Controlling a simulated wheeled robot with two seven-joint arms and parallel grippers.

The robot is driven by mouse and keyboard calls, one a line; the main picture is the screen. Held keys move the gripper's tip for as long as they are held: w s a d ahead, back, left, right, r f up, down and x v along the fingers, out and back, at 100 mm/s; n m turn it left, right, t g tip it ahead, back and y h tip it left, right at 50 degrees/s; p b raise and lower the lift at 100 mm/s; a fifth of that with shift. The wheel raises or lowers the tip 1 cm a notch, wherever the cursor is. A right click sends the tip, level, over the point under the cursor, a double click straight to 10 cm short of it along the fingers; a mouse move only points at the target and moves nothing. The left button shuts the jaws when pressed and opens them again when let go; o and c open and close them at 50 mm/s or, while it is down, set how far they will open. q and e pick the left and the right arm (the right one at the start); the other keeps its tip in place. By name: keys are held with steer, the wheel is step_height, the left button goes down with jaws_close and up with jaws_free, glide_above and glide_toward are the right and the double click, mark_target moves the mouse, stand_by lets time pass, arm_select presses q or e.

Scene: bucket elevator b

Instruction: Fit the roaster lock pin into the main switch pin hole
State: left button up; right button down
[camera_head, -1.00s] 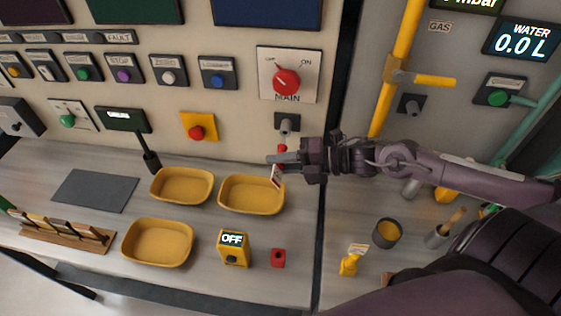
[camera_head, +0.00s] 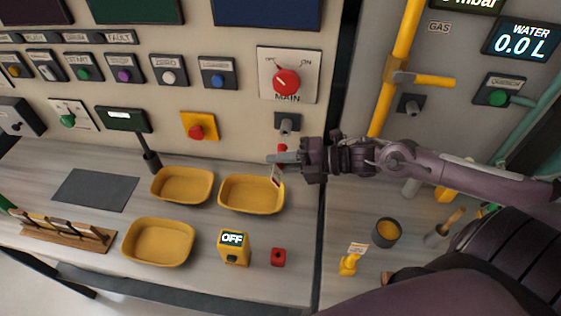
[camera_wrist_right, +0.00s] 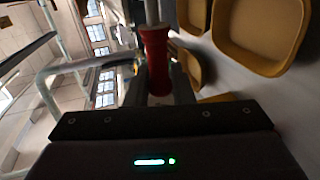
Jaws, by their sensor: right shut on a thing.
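The roaster lock pin has a red grip (camera_wrist_right: 155,60) with a metal shaft rising from it in the right wrist view. In the head view only a little of its red (camera_head: 282,149) shows above my right gripper (camera_head: 274,158), and a white tag (camera_head: 276,177) hangs below. My right gripper is shut on the pin, just below a grey fitting (camera_head: 287,123) on the panel. That fitting sits under the red MAIN switch (camera_head: 286,82). The pin appears below and apart from it; the hole itself cannot be made out. My left gripper is not in view.
Yellow trays (camera_head: 251,194) stand on the counter beneath my right gripper. A yellow OFF box (camera_head: 233,248) and a red block (camera_head: 278,257) stand nearer. A yellow pipe (camera_head: 396,70) runs up the wall at right. A red button on a yellow plate (camera_head: 197,127) is to the left.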

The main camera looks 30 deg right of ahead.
mark_target(285, 146)
steer(key=shift+w+d+b, duration=0.6)
steer(key=shift+w+b, duration=0.2)
steer(key=shift+b, duration=0.05)
steer(key=shift+w+d+b, duration=0.6)
steer(key=shift+w+b, duration=0.2)
steer(key=shift+b, duration=0.05)
stand_by(0.4)
steer(key=shift+w+d+r+b, duration=0.1)
steer(key=shift+w+d+b, duration=0.2)
steer(key=shift+b, duration=0.1)
steer(key=c, duration=1.2)
jaws_free()
steer(key=shift+w, duration=0.1)
steer(key=shift+o, duration=0.2)
